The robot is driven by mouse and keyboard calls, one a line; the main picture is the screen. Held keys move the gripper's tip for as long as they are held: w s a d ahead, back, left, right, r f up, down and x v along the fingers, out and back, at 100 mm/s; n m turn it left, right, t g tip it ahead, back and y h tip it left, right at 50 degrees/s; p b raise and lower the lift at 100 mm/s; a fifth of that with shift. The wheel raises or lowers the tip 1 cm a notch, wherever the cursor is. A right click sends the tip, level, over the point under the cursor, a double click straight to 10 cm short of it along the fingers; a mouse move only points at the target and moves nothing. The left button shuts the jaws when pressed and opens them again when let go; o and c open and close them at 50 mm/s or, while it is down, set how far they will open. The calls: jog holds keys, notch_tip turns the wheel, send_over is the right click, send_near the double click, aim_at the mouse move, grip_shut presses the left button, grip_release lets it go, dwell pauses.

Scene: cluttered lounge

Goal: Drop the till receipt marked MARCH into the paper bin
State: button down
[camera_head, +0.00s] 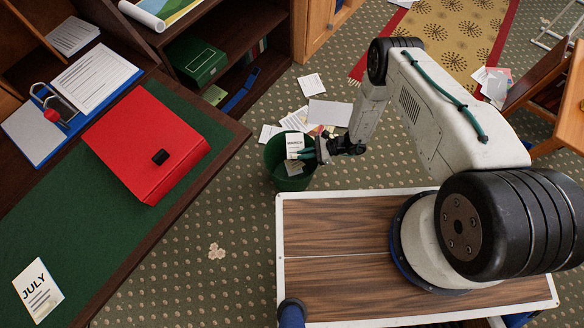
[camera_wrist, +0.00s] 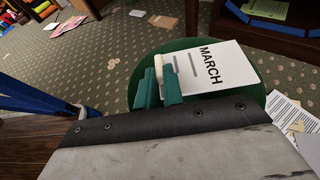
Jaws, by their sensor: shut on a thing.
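The till receipt marked MARCH (camera_head: 294,143) is a white slip held by my gripper (camera_head: 320,151) over the green paper bin (camera_head: 277,158). In the wrist view the receipt (camera_wrist: 222,68) shows its MARCH print, with the gripper's green fingers (camera_wrist: 160,82) shut on its edge. The bin's green rim and interior (camera_wrist: 180,45) show around and behind the receipt. The bin stands on the carpet, with some pale paper inside it in the head view. The gap between the receipt and the bin is hard to judge.
Loose papers (camera_head: 298,120) lie on the carpet behind the bin. A green-topped desk (camera_head: 120,225) at left bears a red binder (camera_head: 146,145) and a paper marked JULY (camera_head: 38,291). Dark shelves (camera_head: 228,30) stand behind. Patterned carpet (camera_head: 190,275) is open in front of the bin.

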jog(key=shift+f, duration=0.1)
jog(key=c, duration=1.5)
grip_release()
jog(key=shift+o, duration=0.2)
jog(key=v, duration=0.7)
jog(key=shift+d, duration=0.35)
